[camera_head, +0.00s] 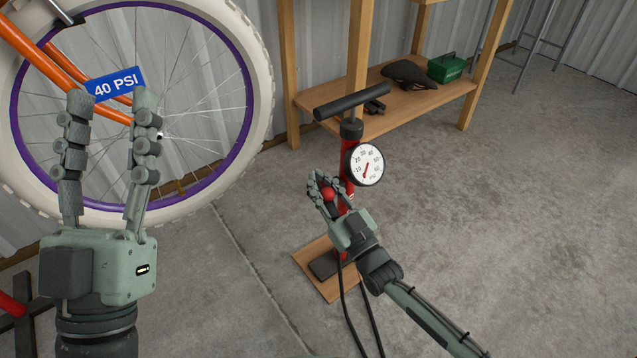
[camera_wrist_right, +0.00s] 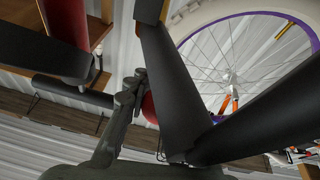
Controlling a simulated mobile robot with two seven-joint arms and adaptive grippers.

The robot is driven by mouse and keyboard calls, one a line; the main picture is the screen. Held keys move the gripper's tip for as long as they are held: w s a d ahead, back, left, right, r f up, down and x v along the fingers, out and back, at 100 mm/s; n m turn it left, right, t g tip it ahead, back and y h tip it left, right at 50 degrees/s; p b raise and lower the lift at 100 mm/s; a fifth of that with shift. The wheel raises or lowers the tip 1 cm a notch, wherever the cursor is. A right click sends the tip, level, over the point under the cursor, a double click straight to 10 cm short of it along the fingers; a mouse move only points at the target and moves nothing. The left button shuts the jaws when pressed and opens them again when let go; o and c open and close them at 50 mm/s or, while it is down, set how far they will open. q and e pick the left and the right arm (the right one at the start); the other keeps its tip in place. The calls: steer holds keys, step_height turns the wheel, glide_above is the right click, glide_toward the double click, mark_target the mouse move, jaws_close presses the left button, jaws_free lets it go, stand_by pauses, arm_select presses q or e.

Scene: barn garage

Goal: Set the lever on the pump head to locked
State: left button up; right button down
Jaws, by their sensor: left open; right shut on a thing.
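The floor pump (camera_head: 352,130) has a red barrel, a black T-handle and a round white gauge (camera_head: 365,164). My right gripper (camera_head: 325,185) is closed around a small red piece (camera_head: 328,194), apparently the pump head, beside the barrel. In the right wrist view, red (camera_wrist_right: 150,108) shows behind the fingers, and large dark bars cover much of the middle. The lever and its position cannot be made out. My left gripper (camera_head: 112,100) is open and empty, fingers pointing up in front of the bicycle wheel.
The bicycle wheel (camera_head: 258,75) has a white tyre and purple rim; a blue "40 PSI" sign (camera_head: 115,84) hangs before it. A wooden shelf (camera_head: 440,92) stands behind the pump. Black hoses (camera_head: 346,310) trail down by the wooden pump base (camera_head: 318,282). Floor at right is clear.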

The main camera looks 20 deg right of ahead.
steer(key=c, duration=1.3)
jaws_free()
steer(key=shift+o, duration=0.2)
steer(key=v, duration=1.2)
steer(key=shift+s+f, duration=0.1)
steer(key=shift+s, duration=0.05)
